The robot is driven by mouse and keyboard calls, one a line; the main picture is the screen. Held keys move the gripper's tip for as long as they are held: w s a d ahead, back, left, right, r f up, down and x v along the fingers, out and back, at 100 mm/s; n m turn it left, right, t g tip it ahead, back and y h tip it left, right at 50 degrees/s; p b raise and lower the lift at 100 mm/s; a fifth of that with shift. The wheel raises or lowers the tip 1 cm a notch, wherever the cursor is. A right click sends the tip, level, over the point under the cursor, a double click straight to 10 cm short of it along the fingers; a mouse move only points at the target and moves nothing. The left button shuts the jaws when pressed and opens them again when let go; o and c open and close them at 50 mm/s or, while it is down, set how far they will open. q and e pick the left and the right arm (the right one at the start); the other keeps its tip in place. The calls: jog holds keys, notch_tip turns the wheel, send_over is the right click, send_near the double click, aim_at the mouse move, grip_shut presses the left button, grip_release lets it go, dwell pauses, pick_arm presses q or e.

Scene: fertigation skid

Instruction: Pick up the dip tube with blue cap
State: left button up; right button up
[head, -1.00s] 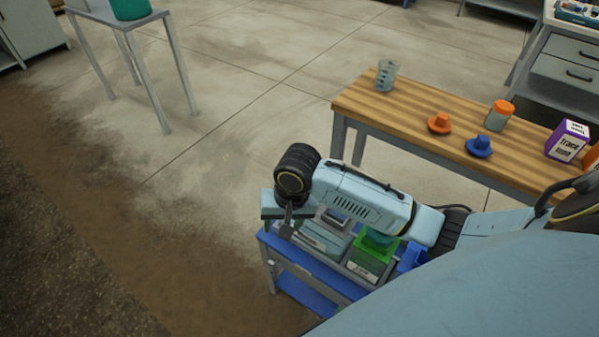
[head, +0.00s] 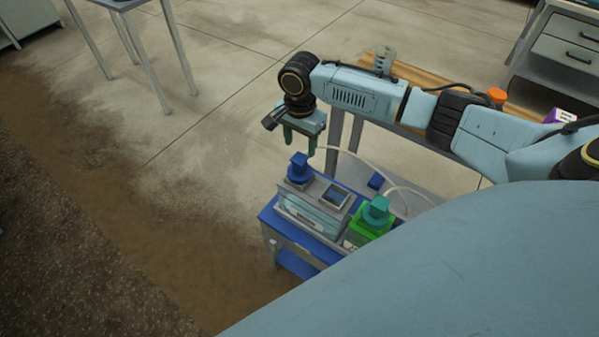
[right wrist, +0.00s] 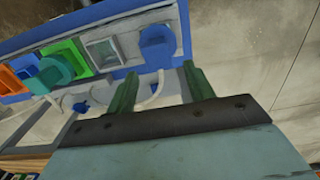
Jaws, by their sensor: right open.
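The blue cap (head: 299,166) of the dip tube stands upright on a grey container (head: 313,208) on the blue cart. It also shows in the right wrist view (right wrist: 158,45), ahead of my fingers. The tube below the cap is hidden. My right gripper (head: 299,149) is open and empty, pointing down just above the blue cap and apart from it. In the right wrist view its two green fingers (right wrist: 160,84) are spread wide. My left gripper is not in view.
A green container with a teal cap (head: 376,211) stands to the right on the cart (head: 268,217). Pale hoses (head: 350,160) loop behind the caps. A wooden table (head: 425,76) lies behind my right arm. The floor left of the cart is clear.

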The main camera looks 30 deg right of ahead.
aim_at(300, 158)
jog(key=f, duration=0.2)
jog(key=f+b, duration=0.1)
jog(key=f, duration=0.3)
jog(key=shift+s+a+b, duration=0.25)
jog(key=shift+b, duration=0.1)
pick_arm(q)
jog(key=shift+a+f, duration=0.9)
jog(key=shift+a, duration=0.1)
pick_arm(e)
grip_shut()
jog(key=shift+r, duration=0.1)
